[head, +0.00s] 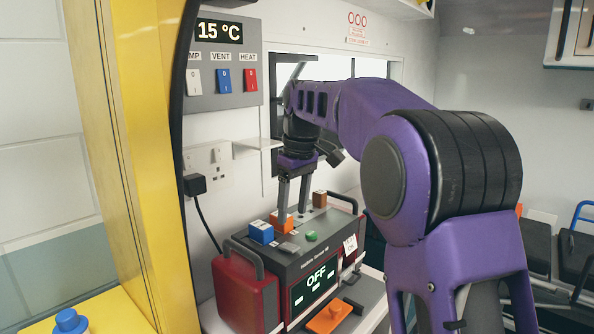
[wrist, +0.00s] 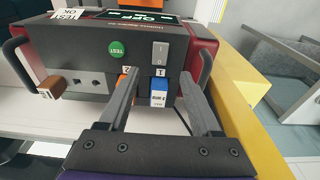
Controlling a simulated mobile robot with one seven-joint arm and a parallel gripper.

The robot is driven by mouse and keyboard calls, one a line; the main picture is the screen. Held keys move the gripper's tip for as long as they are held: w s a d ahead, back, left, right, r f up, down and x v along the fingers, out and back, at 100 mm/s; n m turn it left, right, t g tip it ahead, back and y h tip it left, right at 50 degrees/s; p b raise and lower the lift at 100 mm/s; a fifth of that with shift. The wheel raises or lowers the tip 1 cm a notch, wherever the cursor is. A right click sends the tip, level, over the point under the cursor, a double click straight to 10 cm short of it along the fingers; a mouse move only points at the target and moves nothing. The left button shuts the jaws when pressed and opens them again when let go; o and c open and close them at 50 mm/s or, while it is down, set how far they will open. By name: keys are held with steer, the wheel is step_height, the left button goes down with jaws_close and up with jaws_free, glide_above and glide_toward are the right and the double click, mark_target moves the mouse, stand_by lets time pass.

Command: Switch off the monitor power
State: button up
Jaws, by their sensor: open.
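The monitor (head: 312,259) is a dark box with red sides on a white shelf, and its screen (head: 316,276) reads OFF. It also shows in the wrist view (wrist: 90,60). A grey rocker switch (wrist: 160,53) sits on its top panel beside the round green TEST button (wrist: 116,49). In the head view the switch (head: 289,247) is small and its position is hard to tell. My gripper (head: 292,212) is open above the rear of the top panel, with nothing held. In the wrist view its fingers (wrist: 159,74) stand either side of a blue plug (wrist: 158,93).
An orange plug (wrist: 124,74) is partly hidden by the left finger, and a brown one (wrist: 51,87) sits farther left. A wall panel (head: 222,73) with several switches and a socket (head: 208,161) are behind. A yellow post (head: 125,150) stands at the left.

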step_height(320, 180, up, 10)
steer(key=shift+s+d+f, duration=0.25)
steer(key=shift+s+d, duration=0.2)
